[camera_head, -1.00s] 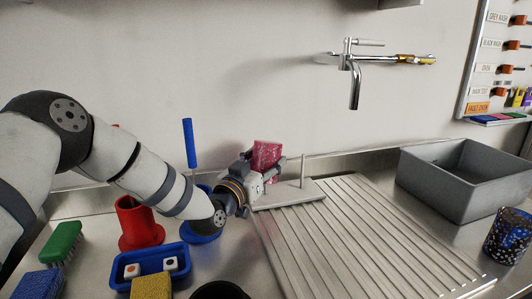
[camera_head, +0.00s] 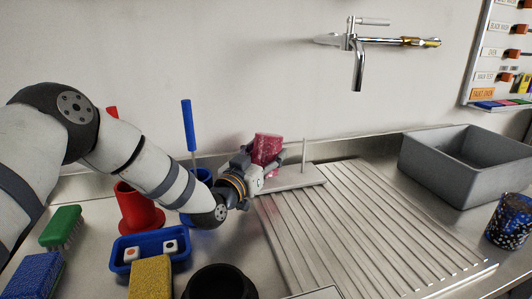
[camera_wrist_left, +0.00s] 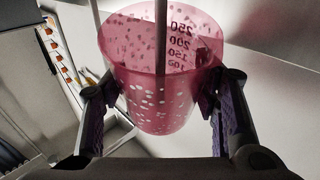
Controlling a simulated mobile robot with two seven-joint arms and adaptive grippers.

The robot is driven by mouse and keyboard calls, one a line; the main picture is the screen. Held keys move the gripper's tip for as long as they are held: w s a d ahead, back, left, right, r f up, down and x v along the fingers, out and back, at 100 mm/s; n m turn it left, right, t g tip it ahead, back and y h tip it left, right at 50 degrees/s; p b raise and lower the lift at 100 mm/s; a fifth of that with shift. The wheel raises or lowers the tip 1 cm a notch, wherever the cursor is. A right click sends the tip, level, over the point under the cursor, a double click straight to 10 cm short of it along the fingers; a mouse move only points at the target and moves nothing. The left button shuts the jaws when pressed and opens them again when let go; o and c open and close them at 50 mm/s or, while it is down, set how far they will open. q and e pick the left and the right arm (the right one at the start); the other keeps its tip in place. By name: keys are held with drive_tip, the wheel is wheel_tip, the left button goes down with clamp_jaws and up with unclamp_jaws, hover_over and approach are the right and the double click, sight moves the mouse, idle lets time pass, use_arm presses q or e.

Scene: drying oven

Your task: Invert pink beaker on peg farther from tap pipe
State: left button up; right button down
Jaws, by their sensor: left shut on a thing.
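The pink beaker (camera_head: 267,148) is held above the left end of the pale peg stand (camera_head: 300,182). My left gripper (camera_head: 263,165) is shut on its sides. The right peg (camera_head: 304,154), nearer the tap pipe (camera_head: 358,70), stands bare. The other peg is hidden in the head view by the beaker and gripper. In the left wrist view the speckled beaker (camera_wrist_left: 160,95) sits between the two fingers (camera_wrist_left: 162,105), its wide rim toward the top of the picture. My right gripper is not in view.
A ribbed drainboard (camera_head: 370,225) lies right of the stand, with a grey basin (camera_head: 465,165) beyond. A red flared holder (camera_head: 138,208), a blue tray (camera_head: 150,247), brushes, sponges and a black round container (camera_head: 220,283) crowd the left and front.

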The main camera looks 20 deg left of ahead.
use_arm(q)
drive_tip(key=shift+f, duration=0.3)
drive_tip(key=o, duration=1.4)
drive_tip(key=shift+o, duration=0.2)
wheel_tip(320, 180, up, 10)
drive_tip(key=shift+r, duration=0.1)
